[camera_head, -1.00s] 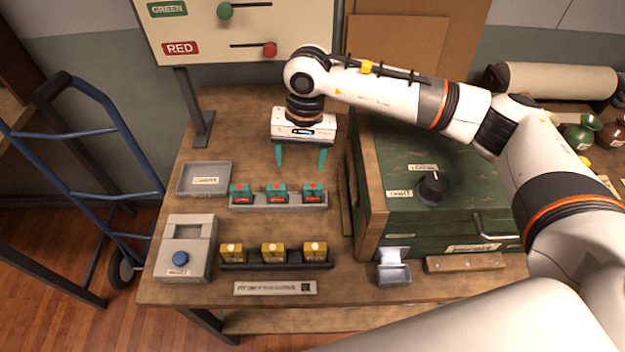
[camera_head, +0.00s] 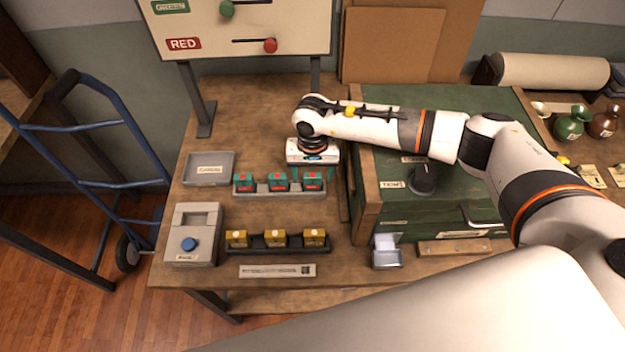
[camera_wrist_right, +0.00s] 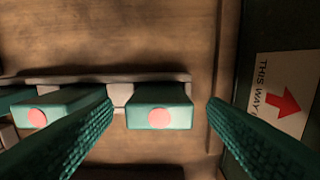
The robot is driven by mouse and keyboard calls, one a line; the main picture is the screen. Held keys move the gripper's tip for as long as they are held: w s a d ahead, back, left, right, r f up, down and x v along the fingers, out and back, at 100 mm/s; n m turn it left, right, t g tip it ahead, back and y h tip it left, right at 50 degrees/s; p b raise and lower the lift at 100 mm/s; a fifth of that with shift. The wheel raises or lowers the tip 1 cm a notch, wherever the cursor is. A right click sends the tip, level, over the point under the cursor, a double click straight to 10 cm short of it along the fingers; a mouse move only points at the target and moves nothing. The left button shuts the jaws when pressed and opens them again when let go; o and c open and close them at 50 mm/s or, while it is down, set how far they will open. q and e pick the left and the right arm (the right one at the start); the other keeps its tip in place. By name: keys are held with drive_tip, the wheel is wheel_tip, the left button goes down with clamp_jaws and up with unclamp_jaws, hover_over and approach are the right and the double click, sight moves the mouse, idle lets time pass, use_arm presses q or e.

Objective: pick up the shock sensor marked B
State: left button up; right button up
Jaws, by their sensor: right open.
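Three teal blocks with red dots sit in a row in a grey rack (camera_head: 264,194): left block (camera_head: 244,183), middle block (camera_head: 278,182) and right block (camera_head: 313,181). Three yellow blocks (camera_head: 276,238) stand in a dark rack nearer the front. The letters are too small to read, so I cannot tell which block is the sensor marked B. My right gripper (camera_head: 313,173) is open and empty, pointing down at the right teal block. In the right wrist view its fingers (camera_wrist_right: 160,103) lie either side of this block (camera_wrist_right: 160,115), apart from it. My left gripper is out of view.
A green chest (camera_head: 450,130) with a black knob (camera_head: 424,180) stands close on the right. A grey box with a blue button (camera_head: 189,245) stands at the front left.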

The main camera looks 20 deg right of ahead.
drive_tip(key=shift+f, duration=0.25)
drive_tip(key=c, duration=1.3)
drive_tip(key=shift+c, duration=0.3)
drive_tip(key=shift+w+r, duration=0.1)
drive_tip(key=shift+r, duration=0.05)
